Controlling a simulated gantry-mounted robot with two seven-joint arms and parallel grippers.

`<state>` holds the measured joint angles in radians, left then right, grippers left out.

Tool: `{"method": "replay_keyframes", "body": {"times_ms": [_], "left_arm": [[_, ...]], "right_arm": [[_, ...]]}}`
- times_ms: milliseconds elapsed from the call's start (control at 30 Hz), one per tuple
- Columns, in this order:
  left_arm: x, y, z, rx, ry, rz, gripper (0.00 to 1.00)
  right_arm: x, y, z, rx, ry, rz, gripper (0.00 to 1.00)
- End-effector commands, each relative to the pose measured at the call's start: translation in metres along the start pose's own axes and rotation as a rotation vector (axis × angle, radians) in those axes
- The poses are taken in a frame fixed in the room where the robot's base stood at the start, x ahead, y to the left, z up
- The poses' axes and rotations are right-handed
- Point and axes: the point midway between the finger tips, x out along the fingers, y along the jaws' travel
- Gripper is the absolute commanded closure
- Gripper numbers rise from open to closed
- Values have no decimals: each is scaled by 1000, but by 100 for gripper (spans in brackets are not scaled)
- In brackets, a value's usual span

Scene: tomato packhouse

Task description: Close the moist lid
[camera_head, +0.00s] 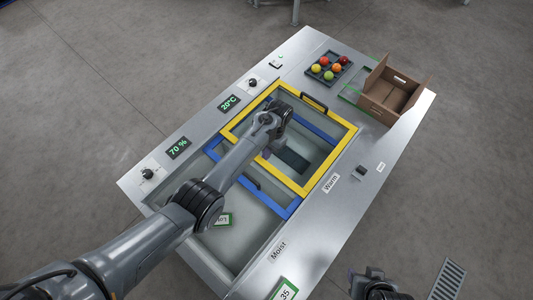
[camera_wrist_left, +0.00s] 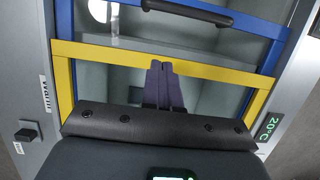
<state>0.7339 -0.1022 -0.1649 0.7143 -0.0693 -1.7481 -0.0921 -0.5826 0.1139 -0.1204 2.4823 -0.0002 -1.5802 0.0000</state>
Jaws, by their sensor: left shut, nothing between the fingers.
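The blue-framed moist lid (camera_head: 281,211) lies partly under the yellow-framed warm lid (camera_head: 284,181). The near end of the moist compartment, by the Moist label (camera_head: 278,251), is uncovered. The moist lid's black handle shows in the left wrist view (camera_wrist_left: 188,12), on the blue bar beyond the yellow frame. My left gripper (camera_wrist_left: 165,85) is shut and empty, its fingertips over or close to the yellow bar; I cannot tell whether they touch. In the head view my own arm mostly hides its fingers. Part of my right arm shows at the bottom edge; its fingers are unclear.
A dark tray (camera_head: 329,77) of tomatoes and an open cardboard box (camera_head: 395,90) stand at the far end. The warm lid has its own black handle (camera_head: 314,102). Knobs and displays line the left rim. A black knob (camera_head: 361,171) sits on the right rim.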

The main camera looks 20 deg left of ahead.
Motion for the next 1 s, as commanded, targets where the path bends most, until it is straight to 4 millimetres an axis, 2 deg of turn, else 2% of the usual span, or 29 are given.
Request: {"method": "replay_keyframes", "body": {"times_ms": [33,100,333,400,600,1000], "left_arm": [[17,0,-2,0,-1,0,100],[32,0,-2,0,-2,0,100],[73,0,-2,0,-1,0,100],[65,0,12,0,-1,0,100],[77,0,29,0,-2,1,100],[84,0,36,0,0,1,100]], "right_arm": [[12,0,4,-1,0,1,57],[21,0,7,-2,0,1,57],[48,1,15,-9,-1,7,57],[31,2,11,-9,-11,8,57],[14,2,4,-10,5,8,57],[13,1,3,-4,0,4,57]]}}
